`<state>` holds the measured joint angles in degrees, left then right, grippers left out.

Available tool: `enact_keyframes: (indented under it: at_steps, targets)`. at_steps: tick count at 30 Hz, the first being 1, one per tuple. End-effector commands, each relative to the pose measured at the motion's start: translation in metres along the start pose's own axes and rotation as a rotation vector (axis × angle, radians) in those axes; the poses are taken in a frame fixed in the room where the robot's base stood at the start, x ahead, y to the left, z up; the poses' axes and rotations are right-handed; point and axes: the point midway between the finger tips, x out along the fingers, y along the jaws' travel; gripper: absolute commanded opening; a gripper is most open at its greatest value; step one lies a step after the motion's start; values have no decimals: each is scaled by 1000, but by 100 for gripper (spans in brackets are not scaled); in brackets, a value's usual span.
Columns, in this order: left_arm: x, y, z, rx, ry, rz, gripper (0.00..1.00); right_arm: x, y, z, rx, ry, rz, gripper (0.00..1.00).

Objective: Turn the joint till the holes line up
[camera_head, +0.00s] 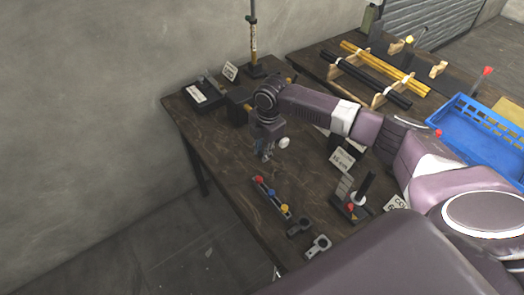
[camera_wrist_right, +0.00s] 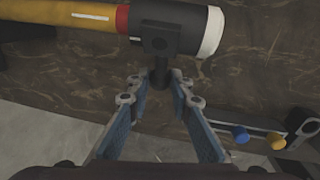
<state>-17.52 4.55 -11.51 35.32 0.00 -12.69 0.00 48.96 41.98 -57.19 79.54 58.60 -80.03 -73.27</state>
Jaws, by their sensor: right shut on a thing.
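The joint (camera_wrist_right: 180,28) is a black sleeve with a white end and a dark lug on its side, in the right wrist view. A yellow rod (camera_wrist_right: 60,14) with a red band runs into it from the left. My right gripper (camera_wrist_right: 162,88) is shut on the short dark stem (camera_wrist_right: 160,72) below the lug. In the head view my right gripper (camera_head: 266,152) is over the left part of the table, with the white end (camera_head: 284,142) beside it. The arm hides most of the joint there. I cannot tell whether the holes line up. My left gripper is out of view.
On the wooden table (camera_head: 225,155) are a strip with red, blue and yellow knobs (camera_head: 271,197), grey clamp pieces (camera_head: 318,246), a small stand (camera_head: 350,203) and sign cards. A blue crate (camera_head: 470,135) and a rack of rods (camera_head: 375,75) are at the right.

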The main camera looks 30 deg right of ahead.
Motion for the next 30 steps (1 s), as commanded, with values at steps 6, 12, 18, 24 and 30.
enact_keyframes:
  at_steps: [6,12,18,24,30]
  targets:
    - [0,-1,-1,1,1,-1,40,-1,0,0,0,3,1,0]
    - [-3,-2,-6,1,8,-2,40,-4,1,-1,6,40,4,0]
    - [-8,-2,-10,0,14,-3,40,-12,2,-3,23,149,15,0]
    - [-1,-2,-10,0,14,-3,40,-19,4,-4,44,299,30,0]
    - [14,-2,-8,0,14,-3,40,-28,6,-4,61,440,45,0]
